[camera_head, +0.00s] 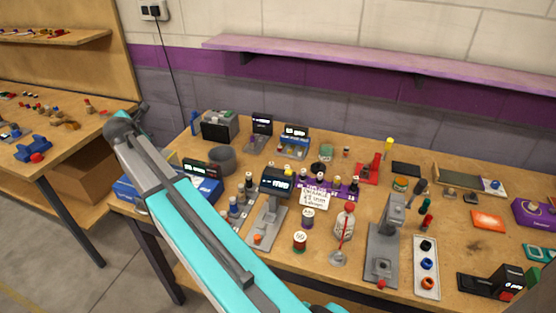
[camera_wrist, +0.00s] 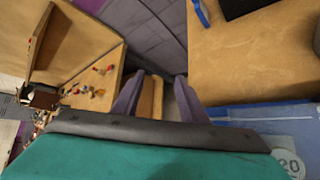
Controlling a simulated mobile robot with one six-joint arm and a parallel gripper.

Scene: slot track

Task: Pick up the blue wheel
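The blue wheel (camera_head: 427,264) looks like a small ring. It lies in the middle of a narrow pale tray (camera_head: 431,294) near the front right of the workbench, between a black wheel (camera_head: 426,245) and an orange wheel (camera_head: 428,282). My gripper shows in the wrist view (camera_wrist: 160,76) with its two fingers apart and nothing between them. It points past the bench's edge, toward the wall and the other bench. The blue wheel is not in the wrist view. In the head view I cannot make out my gripper's fingers; my teal arm crosses the left half.
A grey stand (camera_head: 382,257) rises just left of the tray, and a black device (camera_head: 491,284) sits to its right. A red rod on a round base (camera_head: 339,257) is further left. An orange pad (camera_head: 488,221) lies behind. A purple shelf (camera_head: 390,62) runs above.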

